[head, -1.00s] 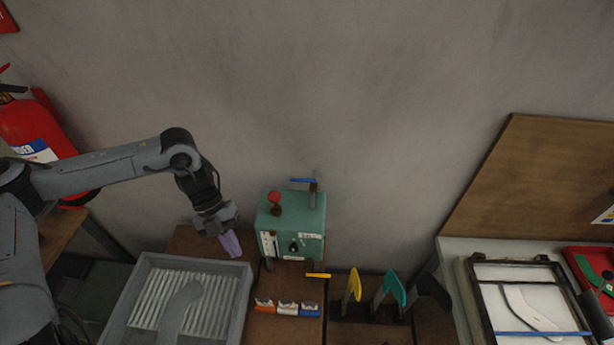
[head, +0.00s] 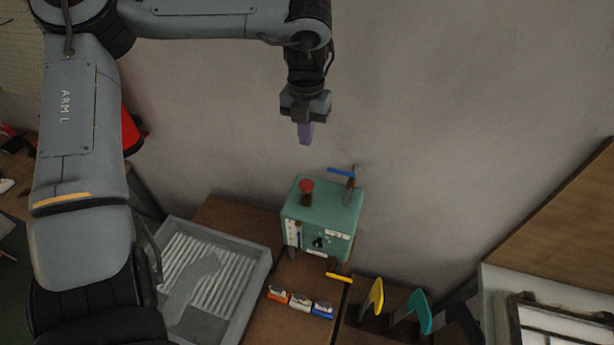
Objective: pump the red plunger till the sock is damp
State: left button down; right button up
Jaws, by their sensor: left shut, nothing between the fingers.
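The red plunger (head: 307,186) stands upright on top of the green box (head: 322,213), at its left side. My left gripper (head: 305,138) points down with its purple fingers shut and empty. In the picture it hangs just above the plunger, apart from it. A grey sock (head: 193,279) lies flat in the grey ribbed tray (head: 262,272) at the lower left. Whether it is damp I cannot tell. My right gripper is not in view.
A blue lever (head: 341,172) stands on the box's right side. Orange, white and blue blocks (head: 300,302) lie in front. Yellow (head: 376,296) and teal (head: 419,311) upright forms stand to the right, beside a white-bordered frame station (head: 497,310). Wall behind is bare.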

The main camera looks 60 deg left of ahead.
aim_at(305, 183)
pick_arm(q)
notch_tip(305, 183, down, 14)
jog(key=p, duration=0.2)
jog(key=shift+p, duration=0.3)
dwell(0.5)
notch_tip(305, 183, down, 4)
jog(key=b, duration=0.4)
jog(key=shift+r, duration=0.1)
jog(key=shift+a, duration=0.15)
